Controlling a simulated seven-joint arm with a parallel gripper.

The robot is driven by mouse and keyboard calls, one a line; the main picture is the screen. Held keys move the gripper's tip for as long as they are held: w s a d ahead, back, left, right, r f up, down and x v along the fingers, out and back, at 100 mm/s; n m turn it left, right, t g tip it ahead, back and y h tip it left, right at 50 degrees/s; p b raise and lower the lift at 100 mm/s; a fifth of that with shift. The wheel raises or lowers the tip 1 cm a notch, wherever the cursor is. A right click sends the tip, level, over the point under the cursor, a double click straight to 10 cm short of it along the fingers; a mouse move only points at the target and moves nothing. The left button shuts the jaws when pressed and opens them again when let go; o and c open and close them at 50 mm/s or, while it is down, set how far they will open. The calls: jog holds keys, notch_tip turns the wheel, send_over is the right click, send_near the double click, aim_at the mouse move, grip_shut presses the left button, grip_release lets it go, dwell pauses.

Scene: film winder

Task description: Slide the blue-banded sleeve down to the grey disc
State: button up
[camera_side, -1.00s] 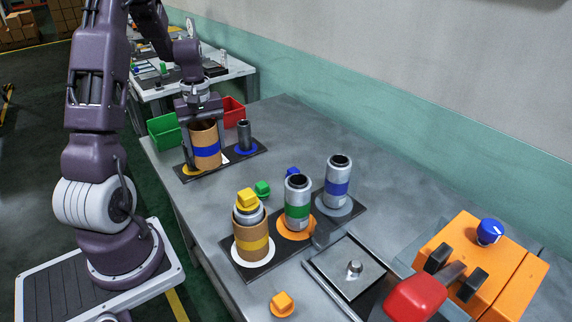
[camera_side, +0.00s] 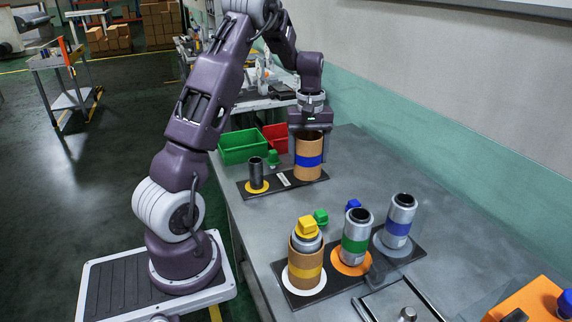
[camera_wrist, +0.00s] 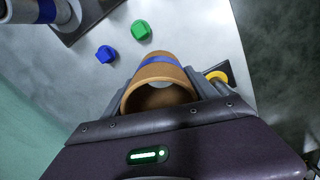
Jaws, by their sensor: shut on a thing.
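The brown sleeve with a blue band (camera_side: 309,160) is upright at the right end of the far dark plate (camera_side: 283,183). My gripper (camera_side: 310,133) is shut on its upper part. The wrist view looks into the sleeve's open top (camera_wrist: 160,92); its inside is dim. I cannot tell whether a post is inside it or whether its lower rim touches the plate. The disc under it is hidden. The grey disc (camera_side: 388,250) is on the near dark plate, under a silver blue-banded cylinder (camera_side: 398,226), apart from the sleeve.
A bare dark post (camera_side: 256,173) stands on a yellow disc (camera_side: 257,187) left of the sleeve. Green (camera_side: 321,216) and blue (camera_side: 354,205) blocks lie between. Green (camera_side: 243,147) and red (camera_side: 276,137) bins stand behind.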

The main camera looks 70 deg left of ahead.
jog(key=w+d+r+m, duration=0.2)
jog(key=w+d+r, duration=0.3)
jog(key=w+d, duration=0.6)
jog(key=m, duration=0.3)
send_near(404, 205)
jog(key=w+a+r, duration=0.1)
jog(key=w+r, duration=0.1)
jog(key=shift+s+a+f, duration=0.1)
jog(key=shift+a+f, duration=0.05)
jog(key=shift+a, duration=0.05)
jog(key=shift+f, duration=1.75)
jog(key=shift+f, duration=5)
